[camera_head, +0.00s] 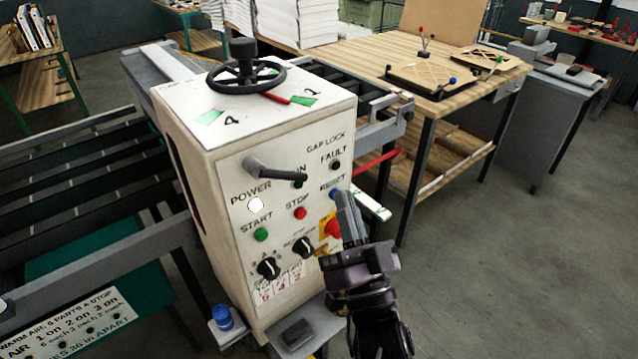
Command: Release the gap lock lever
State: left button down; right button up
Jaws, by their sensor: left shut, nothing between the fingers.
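The white control box (230,140) stands in the middle of the head view, its front panel turned toward me. The words GAP LOCK are printed at the panel's upper right. A dark grey lever (275,172) sticks out from the upper panel and points right, nearly level; its far end partly covers a label. My left gripper (343,203) is shut and empty at the panel's right edge, below and to the right of the lever and apart from it. It covers part of the red button (332,229) on its yellow plate. My right gripper is not in view.
A black handwheel (246,76) and a red handle (276,98) are on the box top. A red bar (376,161) juts out from the right side. Buttons and two black knobs (268,268) sit lower on the panel. Open floor (500,270) lies to the right.

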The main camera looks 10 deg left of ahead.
pick_arm(q)
jog(key=shift+s+a+f+g+y, duration=0.25)
jog(key=shift+a+f+g, duration=0.2)
jog(key=shift+f, duration=0.15)
jog(key=shift+s+a+f+g+y, duration=0.1)
jog(key=shift+a+f+g+y, duration=0.15)
jog(key=shift+a+f+g, duration=0.25)
jog(key=shift+d, duration=0.1)
notch_tip(320, 180, up, 6)
jog(key=f+p, duration=0.1)
jog(key=p, duration=0.5)
send_over(302, 180)
jog(key=s+d, duration=0.2)
jog(key=d, duration=0.1)
jog(key=a+f, duration=0.1)
jog(key=a+f+p, duration=0.1)
jog(key=shift+f+t, duration=0.25)
jog(key=shift+f, duration=0.05)
jog(key=shift+s+a+f+p, duration=0.15)
jog(key=shift+a+f+p, duration=0.1)
jog(key=shift+f+p, duration=0.1)
jog(key=shift+f, duration=0.1)
